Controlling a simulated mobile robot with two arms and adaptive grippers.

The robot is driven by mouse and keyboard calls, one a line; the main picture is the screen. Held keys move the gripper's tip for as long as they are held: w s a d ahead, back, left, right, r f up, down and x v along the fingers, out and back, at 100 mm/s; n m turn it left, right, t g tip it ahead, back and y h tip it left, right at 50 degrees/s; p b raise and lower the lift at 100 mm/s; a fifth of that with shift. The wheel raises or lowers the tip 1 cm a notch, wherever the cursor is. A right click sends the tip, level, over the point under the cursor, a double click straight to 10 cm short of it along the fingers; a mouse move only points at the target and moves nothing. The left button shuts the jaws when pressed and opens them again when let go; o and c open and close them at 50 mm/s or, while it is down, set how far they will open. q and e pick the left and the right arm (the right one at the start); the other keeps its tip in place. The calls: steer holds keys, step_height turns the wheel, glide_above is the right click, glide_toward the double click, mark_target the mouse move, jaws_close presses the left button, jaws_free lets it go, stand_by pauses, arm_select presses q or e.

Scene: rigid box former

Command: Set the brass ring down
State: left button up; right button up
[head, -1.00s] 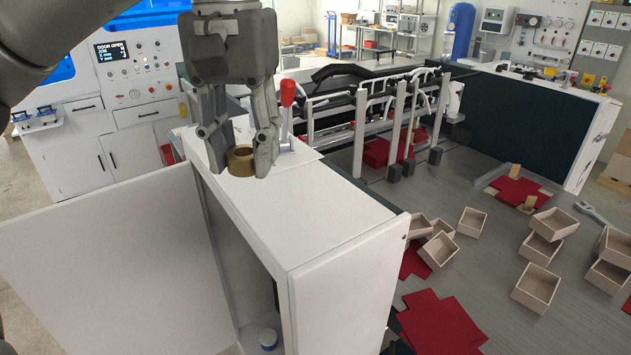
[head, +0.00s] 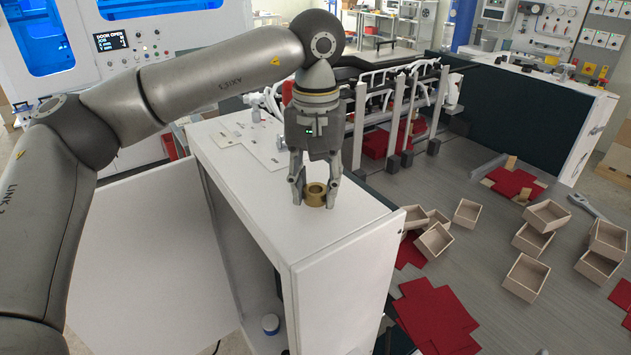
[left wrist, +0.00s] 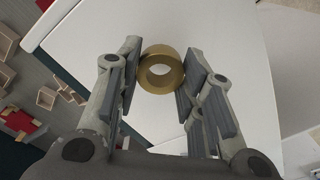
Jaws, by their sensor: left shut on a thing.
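The brass ring (head: 315,201) is a short, thick-walled band, held hole-upward between the fingertips of my left gripper (head: 314,197). It is low over the white cabinet top (head: 262,205), near its front right end. I cannot tell whether the ring touches the surface. In the left wrist view the ring (left wrist: 162,54) sits between both finger pads (left wrist: 160,78), with the plain white top (left wrist: 220,50) behind it. My right gripper is in neither view.
A pale plate (head: 247,142) with small fittings lies farther back on the cabinet top. Bare top surrounds the ring. At right, the grey table (head: 470,228) holds several open wooden boxes (head: 525,277) and red cut-out sheets (head: 432,314). White rails (head: 393,113) stand behind.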

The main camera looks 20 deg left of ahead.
arm_select(q)
steer(key=shift+w+a+f, duration=0.1)
steer(key=shift+f, duration=0.4)
steer(key=shift+s, duration=0.2)
steer(key=shift+f, duration=0.2)
steer(key=o, duration=1.1)
steer(key=shift+w, duration=0.1)
steer(key=shift+r, duration=0.1)
steer(key=shift+r, duration=0.1)
